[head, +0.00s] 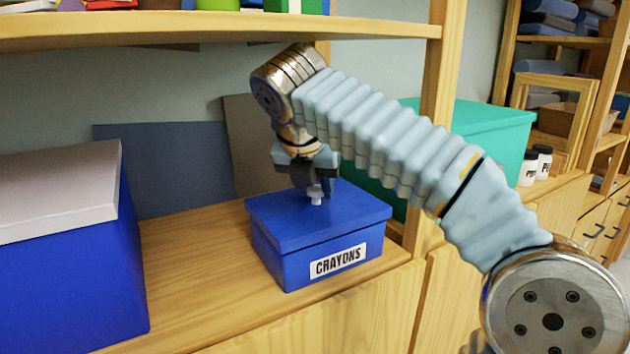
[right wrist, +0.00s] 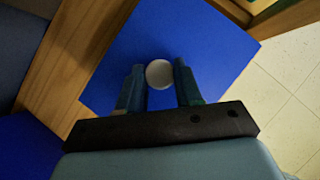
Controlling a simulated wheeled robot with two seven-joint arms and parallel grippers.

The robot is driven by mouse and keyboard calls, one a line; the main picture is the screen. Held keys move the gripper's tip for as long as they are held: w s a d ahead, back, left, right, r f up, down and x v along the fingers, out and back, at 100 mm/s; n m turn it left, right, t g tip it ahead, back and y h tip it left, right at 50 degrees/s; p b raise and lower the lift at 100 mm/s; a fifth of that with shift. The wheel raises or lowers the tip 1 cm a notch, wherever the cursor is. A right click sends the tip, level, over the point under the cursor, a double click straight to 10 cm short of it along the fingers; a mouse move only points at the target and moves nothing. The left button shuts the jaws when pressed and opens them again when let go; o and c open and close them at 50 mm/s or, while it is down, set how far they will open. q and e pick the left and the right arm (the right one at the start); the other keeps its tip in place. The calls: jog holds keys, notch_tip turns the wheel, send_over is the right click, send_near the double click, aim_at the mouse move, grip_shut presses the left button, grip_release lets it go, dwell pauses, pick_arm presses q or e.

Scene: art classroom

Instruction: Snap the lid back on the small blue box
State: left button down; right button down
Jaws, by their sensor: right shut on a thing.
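The small blue box (head: 292,265) labelled CRAYONS stands on the wooden shelf, near its front edge. Its blue lid (head: 350,212) lies on top of the box and looks level; I cannot tell whether it is snapped down. A white knob (head: 316,198) stands up from the lid's middle. My right gripper (head: 315,190) comes down from above and is shut on the knob. In the right wrist view the white knob (right wrist: 159,74) sits between the two fingertips (right wrist: 160,82), over the blue lid (right wrist: 205,45). My left gripper does not show.
A large blue box (head: 70,275) with a pale lid (head: 60,185) stands at the left. A teal box (head: 475,130) is behind my right arm. An upper shelf (head: 220,27) hangs above, and a wooden post (head: 440,80) stands right of the small box. Bare shelf (head: 195,270) lies between the boxes.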

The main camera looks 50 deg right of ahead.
jog(key=shift+p, duration=0.35)
dwell(0.6)
jog(key=shift+f, duration=0.45)
dwell(0.5)
jog(key=shift+f, duration=0.5)
dwell(1.2)
jog(key=shift+c, duration=0.9)
grip_release()
